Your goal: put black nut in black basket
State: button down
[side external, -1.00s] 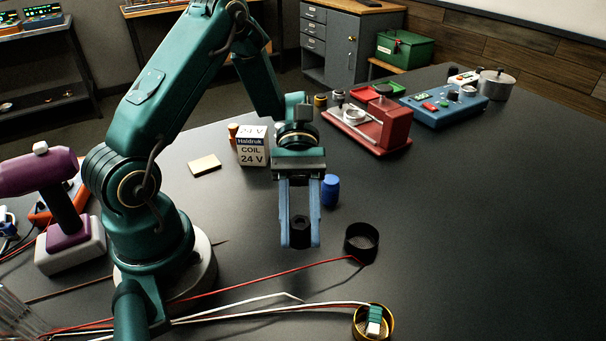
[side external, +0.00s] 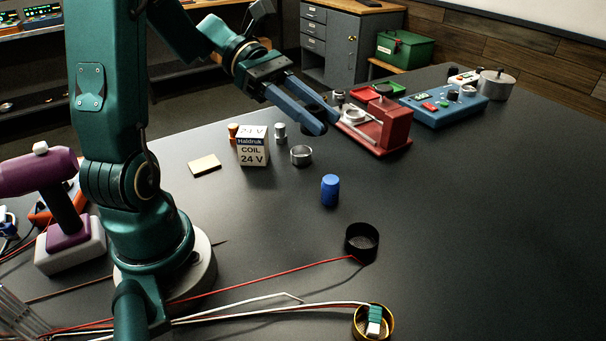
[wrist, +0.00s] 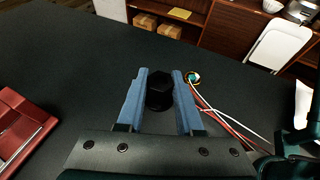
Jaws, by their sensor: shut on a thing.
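My gripper (side external: 318,114) is raised and tilted above the table's middle, in front of the red machine. Its blue fingers are shut on the black nut (wrist: 159,91), which shows between the fingers in the wrist view. In the side view the nut is a small dark shape, mostly hidden by the near finger. The black basket (side external: 361,252) is a short, open black ring with a mesh floor. It stands on the table, lower and nearer the camera than my gripper, well apart from it. I cannot make out the basket in the wrist view.
A blue cylinder (side external: 330,190) stands between my gripper and the black basket. A gold basket (side external: 361,320) with wires is at the front. The right table area is clear.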

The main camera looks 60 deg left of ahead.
jog(key=n+t, duration=0.1)
jog(key=w+a+n+t+y, duration=0.1)
jog(key=shift+w+r+t, duration=0.1)
jog(key=shift+r+t, duration=0.2)
jog(key=shift+n, duration=0.3)
jog(key=r, duration=0.4)
jog(key=shift+w+d+r, duration=0.1)
jog(key=shift+w+r, duration=0.1)
jog(key=s+d+f+m+g+y, duration=0.3)
jog(key=s+f+m+g+y, duration=0.1)
jog(key=s+m+g, duration=0.55)
jog(key=s+d+f+m+g+y, duration=0.35)
jog(key=s+m+g, duration=0.35)
jog(key=m+g, duration=0.45)
notch_tip(320, 180, up, 8)
jog(key=m+t+y, duration=1.7)
jog(key=m, duration=0.8)
send_over(273, 220)
jog(key=shift+f, duration=12.35)
